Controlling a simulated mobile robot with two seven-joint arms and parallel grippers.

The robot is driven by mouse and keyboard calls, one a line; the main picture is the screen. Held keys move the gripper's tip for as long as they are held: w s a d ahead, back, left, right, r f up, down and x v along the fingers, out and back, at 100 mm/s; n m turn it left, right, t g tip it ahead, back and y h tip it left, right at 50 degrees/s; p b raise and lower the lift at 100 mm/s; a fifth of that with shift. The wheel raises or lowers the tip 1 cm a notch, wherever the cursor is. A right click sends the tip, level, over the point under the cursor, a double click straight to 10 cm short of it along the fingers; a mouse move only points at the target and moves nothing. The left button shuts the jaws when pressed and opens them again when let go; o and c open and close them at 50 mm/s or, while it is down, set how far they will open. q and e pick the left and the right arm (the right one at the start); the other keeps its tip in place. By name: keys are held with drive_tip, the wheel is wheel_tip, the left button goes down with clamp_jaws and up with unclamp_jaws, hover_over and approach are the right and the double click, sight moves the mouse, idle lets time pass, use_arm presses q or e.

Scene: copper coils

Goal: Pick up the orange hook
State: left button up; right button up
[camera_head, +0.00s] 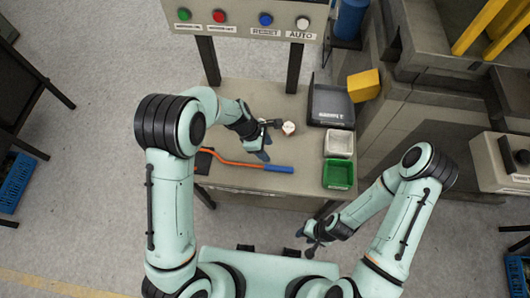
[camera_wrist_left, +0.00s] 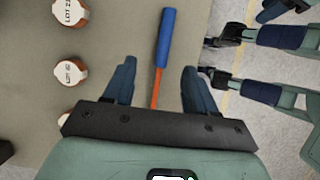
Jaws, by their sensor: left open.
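The orange hook (camera_head: 232,162) lies on the table, a thin orange rod with a blue handle (camera_head: 279,169) at its right end. In the left wrist view its blue handle (camera_wrist_left: 167,40) points up and the orange rod runs down between my fingers. My left gripper (camera_head: 266,138) is over the table beside the hook. In the left wrist view my left gripper (camera_wrist_left: 160,78) is open, one finger on each side of the hook, with a gap to both. My right gripper (camera_head: 305,242) is empty in front of the table, its fingers apart.
Several copper coils with white lot labels (camera_wrist_left: 72,70) stand left of the hook in the wrist view. A dark tray (camera_head: 331,106), a white bin (camera_head: 339,143) and a green bin (camera_head: 338,174) line the table's right side. A button panel (camera_head: 245,18) stands behind.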

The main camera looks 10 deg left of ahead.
use_arm(q)
hover_over(278, 167)
drive_tip(key=a, duration=0.2)
drive_tip(key=f, duration=0.3)
drive_tip(key=f+b, duration=0.1)
drive_tip(key=f, duration=0.2)
drive_tip(key=shift+s+a+f, duration=0.1)
drive_tip(key=shift+a+f, duration=0.1)
drive_tip(key=shift+f, duration=0.15)
drive_tip(key=shift+x, duration=2.95)
drive_tip(key=shift+a, duration=0.15)
clamp_jaws()
use_arm(e)
drive_tip(key=shift+s+f, duration=0.9)
drive_tip(key=shift+s, duration=0.1)
